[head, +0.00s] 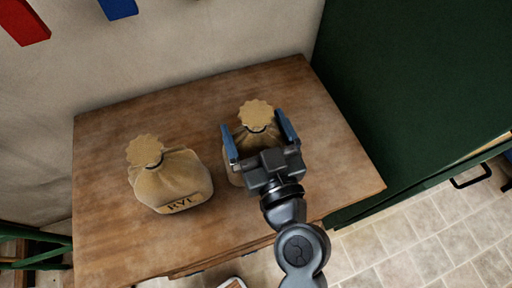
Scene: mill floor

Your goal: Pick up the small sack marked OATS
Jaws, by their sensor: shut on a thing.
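Two small tan sacks with gathered tops stand on a wooden table. The left sack (172,182) is marked RYE. The right sack (257,116) is between the fingers of my gripper (258,147), and its marking is hidden behind the gripper and arm, so I cannot read it. The two blue fingers are shut on the sides of this sack. It is upright, and I cannot tell whether it touches the table.
The wooden table (112,120) has free room behind the sacks and at its right. A dark green cabinet (425,75) stands close to the table's right side. A wall is behind, with red (22,22) and blue (118,8) items at upper left.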

